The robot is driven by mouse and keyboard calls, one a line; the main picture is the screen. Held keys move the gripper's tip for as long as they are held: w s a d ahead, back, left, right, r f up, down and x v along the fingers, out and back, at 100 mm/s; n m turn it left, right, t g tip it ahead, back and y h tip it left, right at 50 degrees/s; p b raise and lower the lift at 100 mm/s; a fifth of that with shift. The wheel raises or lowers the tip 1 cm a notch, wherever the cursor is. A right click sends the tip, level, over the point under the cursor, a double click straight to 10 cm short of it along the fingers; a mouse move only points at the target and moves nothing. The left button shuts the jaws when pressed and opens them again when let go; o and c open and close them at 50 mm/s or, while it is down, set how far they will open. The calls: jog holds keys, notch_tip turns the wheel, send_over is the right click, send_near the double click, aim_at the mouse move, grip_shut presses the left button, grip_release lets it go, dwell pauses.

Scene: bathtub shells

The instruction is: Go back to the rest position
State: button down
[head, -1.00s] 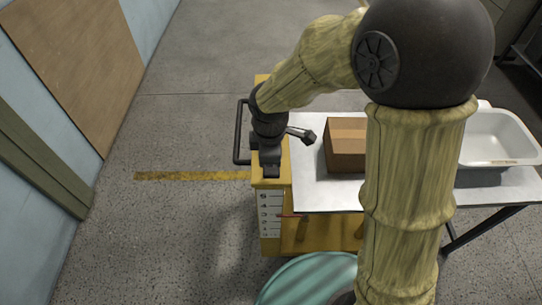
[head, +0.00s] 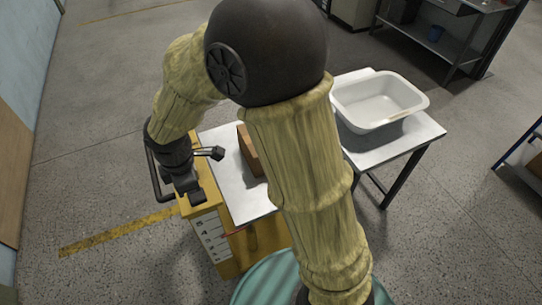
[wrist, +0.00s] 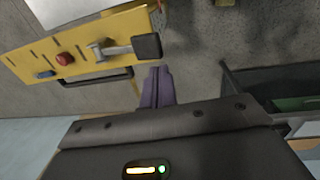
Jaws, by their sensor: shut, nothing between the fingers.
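My gripper (head: 196,196) is low over the yellow cabinet's top edge in the head view, at the end of my bent arm. In the wrist view, its two purplish fingers (wrist: 157,84) lie together, shut and empty. The arm hides part of the white table in the head view. The gripper's fingertips are small and dark there, so whether they touch the cabinet cannot be told.
The yellow cabinet (head: 233,262) has a lever with a black knob (head: 217,153); a red button (wrist: 65,58) shows beside it in the wrist view. A brown box (head: 246,150) and white tub (head: 352,116) stand on the white table (head: 405,140). Floor at left is open.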

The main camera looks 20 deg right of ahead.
dwell(0.7)
jog(key=s+d+r+m, duration=0.1)
jog(key=s+d+m, duration=0.1)
jog(key=d+m, duration=0.7)
jog(key=s+d+r+m+t, duration=0.1)
jog(key=s+d+m, duration=0.2)
jog(key=d+m, duration=0.7)
jog(key=shift+s+d, duration=0.2)
jog(key=shift+d, duration=0.65)
